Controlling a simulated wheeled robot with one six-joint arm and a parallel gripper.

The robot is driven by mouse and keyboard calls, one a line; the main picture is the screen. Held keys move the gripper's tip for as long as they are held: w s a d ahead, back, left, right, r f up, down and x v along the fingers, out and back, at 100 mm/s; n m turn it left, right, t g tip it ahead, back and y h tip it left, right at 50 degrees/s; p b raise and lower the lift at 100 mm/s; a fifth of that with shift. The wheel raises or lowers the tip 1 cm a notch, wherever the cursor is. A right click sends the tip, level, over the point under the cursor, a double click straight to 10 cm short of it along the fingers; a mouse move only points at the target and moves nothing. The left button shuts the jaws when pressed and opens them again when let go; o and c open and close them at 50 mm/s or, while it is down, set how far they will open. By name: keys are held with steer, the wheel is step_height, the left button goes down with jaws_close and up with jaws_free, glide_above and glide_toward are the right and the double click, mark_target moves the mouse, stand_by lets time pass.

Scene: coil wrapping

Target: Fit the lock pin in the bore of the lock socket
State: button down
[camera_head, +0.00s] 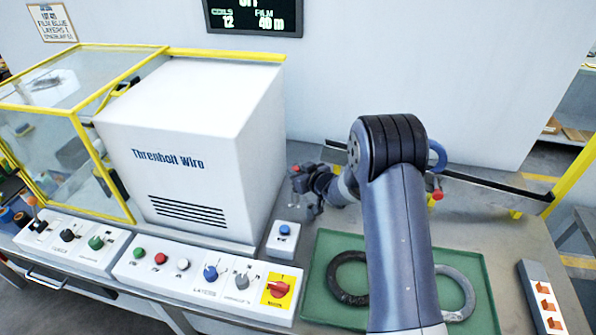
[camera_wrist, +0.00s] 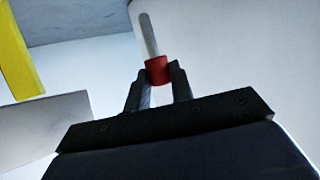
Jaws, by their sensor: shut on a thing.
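The lock pin (camera_wrist: 156,70) has a red head and a pale grey shaft. In the wrist view my gripper (camera_wrist: 159,82) is shut on the red head, with the shaft pointing away from the fingers. In the head view my gripper (camera_head: 301,183) is at the right side of the white machine, above the bench, and small red spots show at it. The pin's shaft is too small to make out clearly there. I cannot pick out the lock socket or its bore in either view.
The white machine (camera_head: 195,140) stands left of my gripper. A small box with a blue button (camera_head: 285,238) is below it. A green tray (camera_head: 320,262) holds a dark ring (camera_head: 345,296) and a grey ring (camera_head: 462,281), partly behind my arm. A dark bar (camera_head: 500,183) runs along the back right.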

steer(key=shift+f+b, duration=0.45)
steer(key=shift+f, duration=0.4)
steer(key=shift+f+b, duration=2.55)
steer(key=shift+f, duration=0.1)
stand_by(1.0)
steer(key=c, duration=1.1)
jaws_free()
steer(key=shift+c, duration=0.2)
steer(key=b+v, duration=0.1)
steer(key=v, duration=1)
steer(key=shift+w, duration=0.1)
steer(key=p+x, duration=0.1)
steer(key=x, duration=1)
steer(key=shift+a, duration=0.1)
steer(key=shift+r+p, duration=0.45)
